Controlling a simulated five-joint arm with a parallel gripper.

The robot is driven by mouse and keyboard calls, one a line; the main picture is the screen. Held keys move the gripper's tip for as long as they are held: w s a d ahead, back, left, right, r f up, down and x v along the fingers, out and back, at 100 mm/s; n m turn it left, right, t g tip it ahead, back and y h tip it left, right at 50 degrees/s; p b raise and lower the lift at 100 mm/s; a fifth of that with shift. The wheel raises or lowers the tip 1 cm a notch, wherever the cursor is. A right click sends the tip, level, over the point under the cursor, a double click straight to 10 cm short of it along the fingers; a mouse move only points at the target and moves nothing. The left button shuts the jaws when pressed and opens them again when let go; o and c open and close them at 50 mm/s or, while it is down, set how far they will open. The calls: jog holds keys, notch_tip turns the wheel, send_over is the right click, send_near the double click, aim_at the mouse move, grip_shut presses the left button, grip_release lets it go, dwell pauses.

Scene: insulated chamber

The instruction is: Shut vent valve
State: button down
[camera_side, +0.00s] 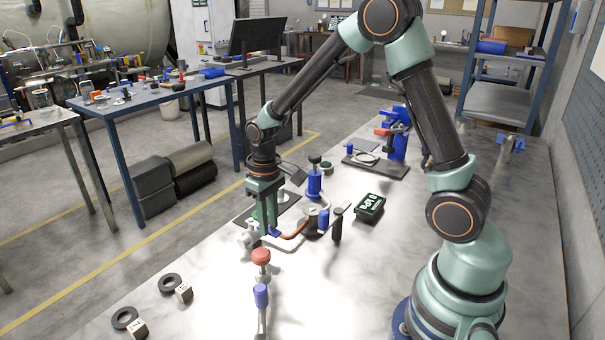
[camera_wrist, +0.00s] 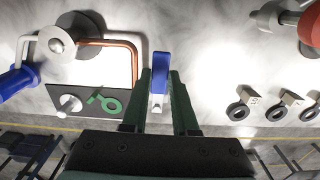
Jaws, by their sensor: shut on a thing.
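My gripper (camera_side: 268,228) points down at the bench. In the wrist view, its green fingers (camera_wrist: 162,85) are closed around a small valve lever with a blue end (camera_wrist: 160,65) and a pale body. The lever sticks out past the fingertips. In the side view, a white valve fitting (camera_side: 248,238) sits just left of the fingers, and a bent copper tube (camera_side: 293,230) runs to the right. The copper tube also shows in the wrist view (camera_wrist: 108,42). No label shows which valve is the vent. The lever's pivot is hidden by the fingers.
A red-knobbed valve (camera_side: 261,257) and a blue-handled part (camera_side: 261,296) stand nearer the camera. Black rings (camera_side: 170,283) and marked cubes lie at front left.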

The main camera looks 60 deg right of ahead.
aim_at(270, 231)
jog(key=c, duration=0.7)
grip_release()
notch_tip(270, 231, up, 12)
jog(key=shift+r, duration=0.1)
jog(key=shift+s+a+r+t, duration=0.35)
jog(key=shift+s+r+t, duration=0.6)
jog(key=shift+s, duration=0.9)
jog(key=shift+s+a+r+t, duration=0.3)
jog(key=shift+s+r+t, duration=0.6)
jog(key=shift+s, duration=0.9)
jog(key=shift+s+a+r+t, duration=0.35)
jog(key=shift+s+r+t, duration=0.55)
jog(key=shift+s, duration=0.95)
